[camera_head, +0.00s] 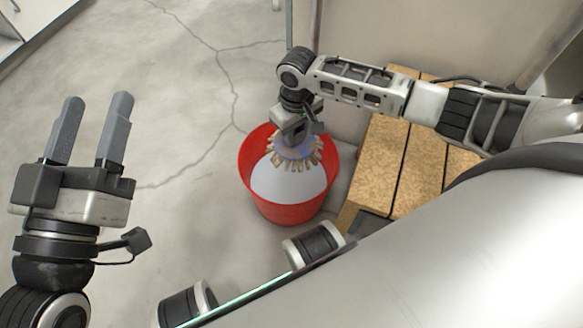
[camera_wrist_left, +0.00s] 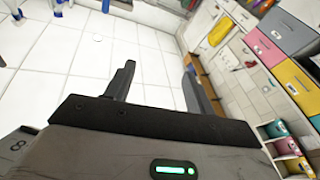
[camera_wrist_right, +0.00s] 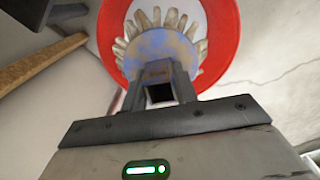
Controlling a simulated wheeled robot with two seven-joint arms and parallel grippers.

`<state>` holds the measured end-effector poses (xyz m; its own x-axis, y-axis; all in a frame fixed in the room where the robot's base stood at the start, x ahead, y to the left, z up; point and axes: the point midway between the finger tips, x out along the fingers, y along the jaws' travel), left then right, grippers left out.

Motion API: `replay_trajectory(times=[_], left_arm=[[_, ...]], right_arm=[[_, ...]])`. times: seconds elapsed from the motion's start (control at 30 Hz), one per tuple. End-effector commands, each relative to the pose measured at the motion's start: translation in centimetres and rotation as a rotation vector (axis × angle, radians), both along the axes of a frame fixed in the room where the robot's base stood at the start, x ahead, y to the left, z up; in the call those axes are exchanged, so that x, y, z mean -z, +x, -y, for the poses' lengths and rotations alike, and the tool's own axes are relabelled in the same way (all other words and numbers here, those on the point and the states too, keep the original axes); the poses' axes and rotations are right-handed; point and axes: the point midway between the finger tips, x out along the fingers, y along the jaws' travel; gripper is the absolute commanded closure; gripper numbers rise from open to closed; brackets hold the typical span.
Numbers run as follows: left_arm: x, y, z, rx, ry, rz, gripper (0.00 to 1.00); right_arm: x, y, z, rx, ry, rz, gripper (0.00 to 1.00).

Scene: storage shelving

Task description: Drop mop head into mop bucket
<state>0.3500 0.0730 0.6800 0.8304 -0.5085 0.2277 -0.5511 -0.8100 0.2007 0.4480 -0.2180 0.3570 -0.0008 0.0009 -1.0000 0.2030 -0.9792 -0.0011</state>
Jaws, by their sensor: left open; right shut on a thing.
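The red mop bucket (camera_head: 285,212) stands on the floor in the middle of the head view, with a white inside. The mop head (camera_head: 312,158) has a blue top and a beige fringe and is over the bucket's opening. My right gripper (camera_head: 292,136) is shut on the mop head from above. In the right wrist view the mop head (camera_wrist_right: 160,45) lies in front of my fingers, inside the outline of the bucket's red rim (camera_wrist_right: 228,40). Whether the fringe touches the bucket is hard to tell. My left gripper (camera_head: 95,128) is open and empty, over the floor at the left, away from the bucket.
Wooden boards (camera_head: 392,150) lie just right of the bucket, below my right arm. A pale panel (camera_head: 400,35) stands behind them. The cracked grey floor (camera_head: 190,80) is clear left of the bucket. Coloured drawers (camera_wrist_left: 275,60) show in the left wrist view.

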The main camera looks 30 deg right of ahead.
Motion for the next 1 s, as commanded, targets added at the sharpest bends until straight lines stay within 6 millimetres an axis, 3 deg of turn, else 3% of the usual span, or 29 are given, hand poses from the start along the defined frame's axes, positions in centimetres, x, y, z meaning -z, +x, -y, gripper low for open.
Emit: replay_trajectory(times=[0.03,0.1,0.13,0.4,0.53,0.77,1.0], left_arm=[[0.0,0.0,0.0,0.0,0.0,0.0,0.46],[0.0,0.0,0.0,0.0,0.0,0.0,0.46],[0.0,0.0,0.0,0.0,0.001,-0.001,0.46],[0.0,0.0,0.0,0.001,0.0,-0.002,0.46],[0.2,-0.1,0.1,0.009,-0.016,-0.058,0.46],[4.1,-2.4,0.8,0.052,-0.099,-0.425,0.46],[5.1,-2.3,0.2,0.004,0.054,-0.455,0.46]], right_arm=[[-0.1,0.1,0.0,0.0,0.0,0.002,0.68],[-0.1,0.1,0.0,0.0,0.0,0.001,0.49],[-0.1,0.1,0.0,0.0,0.0,0.001,0.46],[-0.1,0.0,0.0,0.0,-0.001,0.0,0.46],[-1.2,0.0,0.0,0.0,0.0,0.001,0.46],[-6.1,0.1,0.1,0.0,0.001,0.003,0.46],[-11.9,0.1,0.0,0.0,0.0,0.003,0.46]])
